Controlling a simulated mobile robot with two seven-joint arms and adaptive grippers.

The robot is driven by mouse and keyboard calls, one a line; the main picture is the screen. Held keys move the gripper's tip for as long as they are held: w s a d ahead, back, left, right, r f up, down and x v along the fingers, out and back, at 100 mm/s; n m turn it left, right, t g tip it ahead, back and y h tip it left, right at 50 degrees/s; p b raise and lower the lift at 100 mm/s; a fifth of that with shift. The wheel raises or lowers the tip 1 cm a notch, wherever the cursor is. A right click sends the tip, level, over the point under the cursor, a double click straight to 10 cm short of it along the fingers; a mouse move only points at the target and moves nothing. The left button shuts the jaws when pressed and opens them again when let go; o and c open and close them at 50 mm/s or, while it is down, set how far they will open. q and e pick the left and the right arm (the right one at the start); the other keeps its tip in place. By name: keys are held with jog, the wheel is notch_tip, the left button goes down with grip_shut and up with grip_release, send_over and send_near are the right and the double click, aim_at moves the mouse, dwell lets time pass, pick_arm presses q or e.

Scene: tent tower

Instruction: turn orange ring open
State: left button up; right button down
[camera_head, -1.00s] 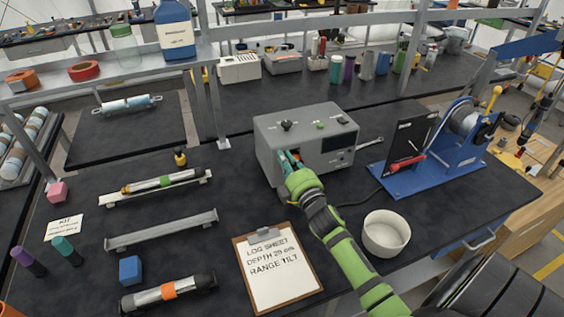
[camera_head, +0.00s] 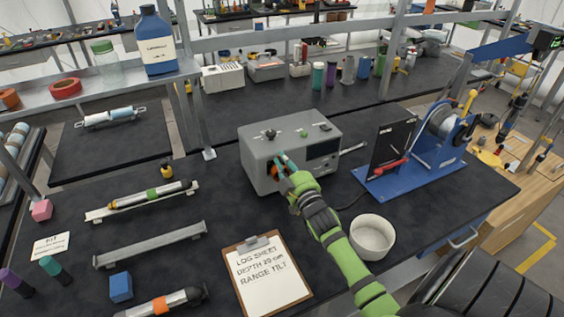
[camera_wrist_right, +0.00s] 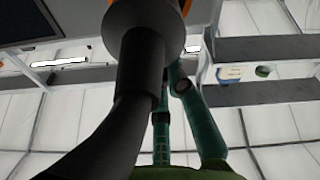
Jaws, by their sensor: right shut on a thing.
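The grey box (camera_head: 293,152) stands on the dark bench. A bit of the orange ring (camera_head: 273,171) shows at its front face, beside my right gripper (camera_head: 283,165). The gripper's green arm comes in from the lower right, its teal fingers shut at the ring and hiding most of it. In the right wrist view, an orange edge of the ring (camera_wrist_right: 187,6) shows at the top, behind a thick black stepped cylinder (camera_wrist_right: 150,45). The teal fingers (camera_wrist_right: 180,95) reach up behind that cylinder; their tips are hidden. My left gripper is not in view.
A white bowl (camera_head: 372,237) stands right of my forearm, and a clipboard (camera_head: 267,276) lies left of it. A blue winch stand (camera_head: 415,175) is right of the box. Tubes, racks and a blue cube (camera_head: 121,287) occupy the left bench.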

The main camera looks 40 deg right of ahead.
dwell(0.4)
jog(key=c, duration=1.3)
grip_release()
jog(key=shift+o, duration=0.2)
jog(key=v, duration=1.2)
